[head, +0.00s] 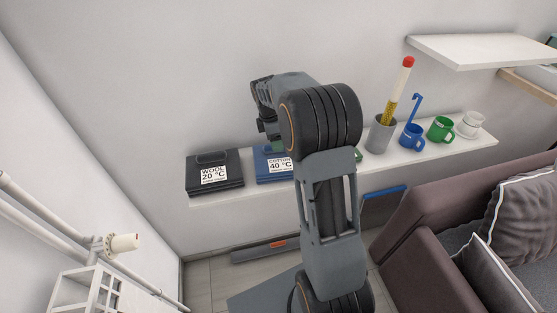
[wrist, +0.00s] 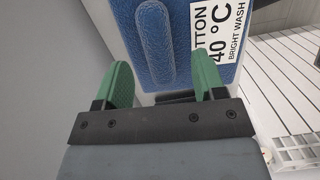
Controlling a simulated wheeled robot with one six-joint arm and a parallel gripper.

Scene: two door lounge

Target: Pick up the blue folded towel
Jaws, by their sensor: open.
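The blue folded towel (head: 260,168) lies on the low white shelf (head: 390,164), beside a black folded towel (head: 205,186). It has a white label reading cotton 40 °C, and my arm hides its right part in the head view. In the wrist view the blue towel (wrist: 155,40) fills the upper middle, with a raised ridge and the label at right. My gripper (wrist: 161,62) is open and empty there, its green fingers apart at the towel's lower edge. The right finger overlaps the label's edge; I cannot tell if either touches.
A brown sofa (head: 425,215) is at right. White pipes (head: 45,219) run along the left wall.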

